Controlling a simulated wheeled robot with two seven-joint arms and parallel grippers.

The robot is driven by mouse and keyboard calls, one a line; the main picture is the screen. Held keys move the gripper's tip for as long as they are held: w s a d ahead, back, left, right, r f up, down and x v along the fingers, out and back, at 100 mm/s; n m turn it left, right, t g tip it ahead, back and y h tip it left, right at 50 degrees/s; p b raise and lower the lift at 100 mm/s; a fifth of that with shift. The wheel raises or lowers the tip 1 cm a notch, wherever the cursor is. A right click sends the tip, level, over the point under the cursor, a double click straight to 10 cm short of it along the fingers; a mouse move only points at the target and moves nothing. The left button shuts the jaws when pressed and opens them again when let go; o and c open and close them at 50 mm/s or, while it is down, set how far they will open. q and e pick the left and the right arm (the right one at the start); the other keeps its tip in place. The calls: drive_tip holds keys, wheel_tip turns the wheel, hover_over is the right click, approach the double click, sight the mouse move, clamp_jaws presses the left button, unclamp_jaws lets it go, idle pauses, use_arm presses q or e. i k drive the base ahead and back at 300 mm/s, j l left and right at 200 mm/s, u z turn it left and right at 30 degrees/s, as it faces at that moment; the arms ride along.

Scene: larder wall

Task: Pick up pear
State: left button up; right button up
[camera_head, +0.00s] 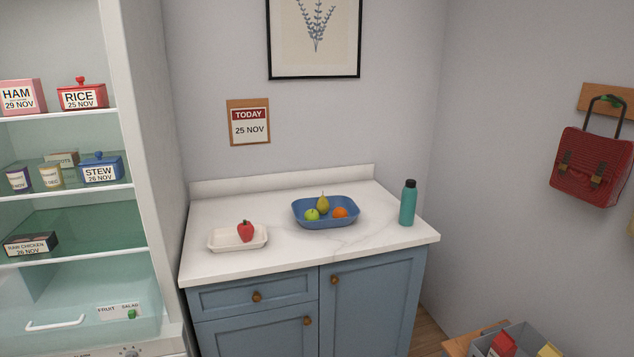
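A yellow-green pear (323,202) sits upright in a blue tray (326,222) on the white counter. A green apple (312,215) and an orange (340,212) lie in front of it in the same tray. Neither of my grippers shows in the head view.
On the white counter (300,257), a white dish (221,245) with a red fruit or pepper (245,231) stands left of the tray. A teal bottle (408,203) stands to the right. Open shelves with boxes are at left. A grey bin (517,345) is at lower right.

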sight(322, 205)
drive_tip(key=u, duration=1.45)
drive_tip(key=l+z, duration=0.1)
drive_tip(key=z, duration=0.35)
drive_tip(key=l+z, duration=0.1)
drive_tip(key=z, duration=0.4)
drive_tip(key=l+z, duration=0.15)
drive_tip(key=z, duration=0.3)
drive_tip(key=i+j+u, duration=0.2)
drive_tip(key=i+j, duration=0.55)
